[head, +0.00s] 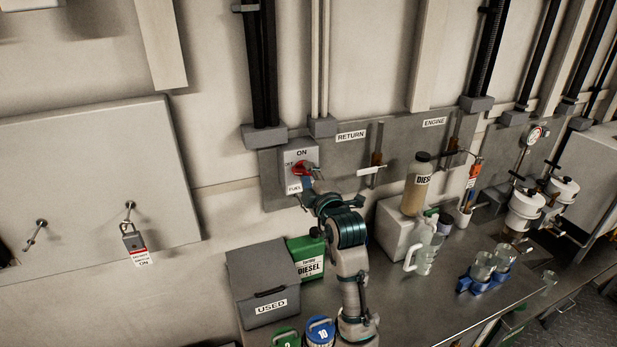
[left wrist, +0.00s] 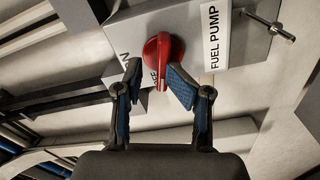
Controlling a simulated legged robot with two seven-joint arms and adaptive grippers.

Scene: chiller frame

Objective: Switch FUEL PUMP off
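The FUEL PUMP switch is a grey box (head: 297,155) on the wall with a red rotary knob (head: 299,168). ON is at its top, OFF at its left and FUEL below in the head view. In the left wrist view the red knob (left wrist: 163,55) lies with its long side up and down the picture, its lower end beside the partly hidden OFF label. My left gripper (head: 308,180) is at the box. In the wrist view its fingers (left wrist: 155,80) are apart, one each side of the knob's lower end; contact cannot be told. My right gripper is out of view.
A padlocked tag (head: 134,245) hangs on the wall panel at left. Below my arm, the bench (head: 400,290) holds a USED box (head: 265,295), a green DIESEL can (head: 308,258), a diesel bottle (head: 416,185) and clear jugs.

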